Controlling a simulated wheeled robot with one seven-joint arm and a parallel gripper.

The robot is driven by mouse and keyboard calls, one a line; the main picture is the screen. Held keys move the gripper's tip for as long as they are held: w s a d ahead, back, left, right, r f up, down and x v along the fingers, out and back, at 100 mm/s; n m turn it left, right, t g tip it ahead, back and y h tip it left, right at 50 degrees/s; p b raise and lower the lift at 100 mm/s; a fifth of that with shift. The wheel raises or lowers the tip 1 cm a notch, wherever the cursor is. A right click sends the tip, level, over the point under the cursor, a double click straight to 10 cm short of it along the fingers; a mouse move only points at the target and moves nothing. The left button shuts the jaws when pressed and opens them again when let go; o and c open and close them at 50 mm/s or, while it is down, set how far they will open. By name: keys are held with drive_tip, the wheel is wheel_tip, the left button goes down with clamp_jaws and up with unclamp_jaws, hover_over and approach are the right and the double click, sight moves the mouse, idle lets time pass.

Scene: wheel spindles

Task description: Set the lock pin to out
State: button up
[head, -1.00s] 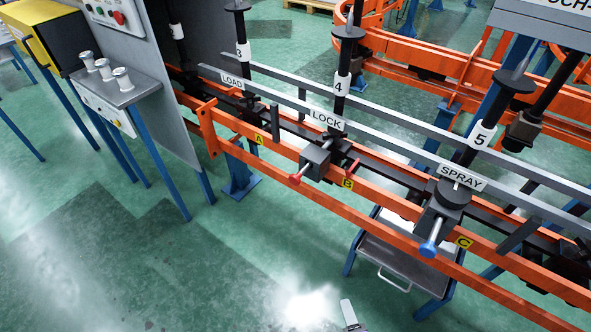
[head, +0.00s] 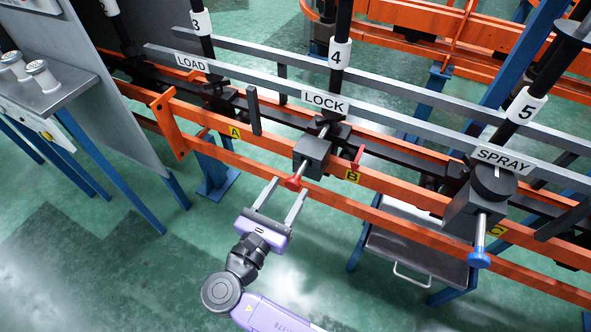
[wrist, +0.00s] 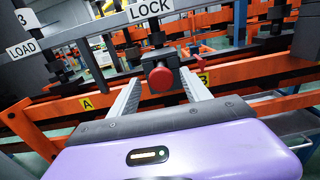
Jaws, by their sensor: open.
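The lock pin (head: 299,177) is a metal rod with a red knob. It sticks out from a dark block under the LOCK sign (head: 325,103), on the orange rail at station B. In the wrist view the red knob (wrist: 160,79) faces the camera, between and beyond my two fingers. My gripper (head: 288,187) is open and empty. Its fingers point at the block, with the knob close to the right fingertip in the head view. I see no clear contact between fingers and knob.
The lower orange rail (head: 370,214) runs just in front of the block. A red lever (head: 357,158) is right of it. The SPRAY station has a blue-knobbed pin (head: 479,258). A grey tray (head: 420,251) stands below.

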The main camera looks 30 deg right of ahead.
sight(298, 173)
drive_tip(key=x, duration=0.6)
drive_tip(key=shift+w+d+b, duration=0.1)
drive_tip(key=shift+d+b, duration=0.1)
drive_tip(key=shift+b, duration=0.2)
clamp_jaws()
idle(1.0)
